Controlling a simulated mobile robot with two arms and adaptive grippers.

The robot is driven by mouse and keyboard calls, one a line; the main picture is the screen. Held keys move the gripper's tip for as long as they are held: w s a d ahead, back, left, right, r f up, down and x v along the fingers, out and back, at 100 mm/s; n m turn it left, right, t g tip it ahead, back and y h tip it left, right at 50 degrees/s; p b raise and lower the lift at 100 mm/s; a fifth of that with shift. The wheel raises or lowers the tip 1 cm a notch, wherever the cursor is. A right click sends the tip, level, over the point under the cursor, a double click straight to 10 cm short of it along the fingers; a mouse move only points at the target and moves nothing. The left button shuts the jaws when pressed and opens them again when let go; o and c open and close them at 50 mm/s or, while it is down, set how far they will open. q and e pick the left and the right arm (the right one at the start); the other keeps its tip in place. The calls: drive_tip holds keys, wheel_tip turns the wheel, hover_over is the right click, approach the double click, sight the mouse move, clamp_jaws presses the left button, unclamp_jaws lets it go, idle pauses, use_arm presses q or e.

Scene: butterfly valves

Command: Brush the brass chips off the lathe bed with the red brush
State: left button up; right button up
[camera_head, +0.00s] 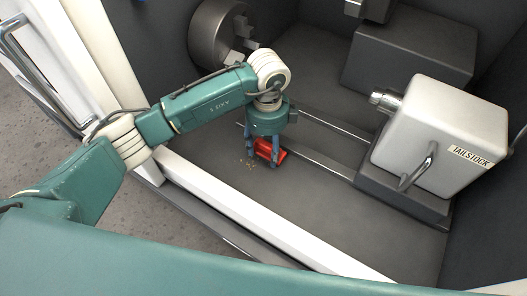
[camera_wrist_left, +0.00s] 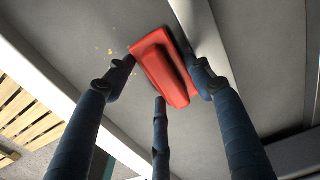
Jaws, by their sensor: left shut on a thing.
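My left gripper (camera_head: 262,158) points down over the dark lathe bed (camera_head: 310,205), its blue fingers shut on the red brush (camera_head: 264,149). In the left wrist view the brush (camera_wrist_left: 163,67) shows its red top between the fingers (camera_wrist_left: 160,85). Its bristles are hidden beneath it. The small brass chips (camera_head: 248,163) lie on the bed just left of the brush, close to it but apart; they also show in the left wrist view (camera_wrist_left: 108,47) as yellow specks. I cannot tell whether the brush touches the bed. My right gripper is not in view.
A grey tailstock (camera_head: 435,130) with a handle stands on the rails at the right. A dark chuck (camera_head: 220,35) is at the back left. A white sill (camera_head: 235,205) runs along the front edge. The bed right of the brush, in front, is clear.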

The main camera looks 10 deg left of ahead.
use_arm(q)
drive_tip(key=shift+w+d+r, duration=0.1)
drive_tip(key=shift+w, duration=0.25)
drive_tip(key=r+p, duration=0.2)
drive_tip(key=r, duration=0.1)
drive_tip(key=shift+w+d+p, duration=0.15)
drive_tip(key=shift+w+p, duration=0.15)
drive_tip(key=shift+w, duration=0.1)
drive_tip(key=shift+s+r+p, duration=0.1)
drive_tip(key=shift+r+p, duration=0.45)
drive_tip(key=shift+r, duration=0.35)
drive_tip(key=shift+s+r+p, duration=0.15)
drive_tip(key=shift+r+p, duration=0.2)
drive_tip(key=shift+r, duration=0.2)
drive_tip(key=shift+f, duration=0.1)
drive_tip(key=shift+r+p, duration=0.95)
drive_tip(key=shift+r, duration=0.55)
drive_tip(key=shift+s, duration=0.1)
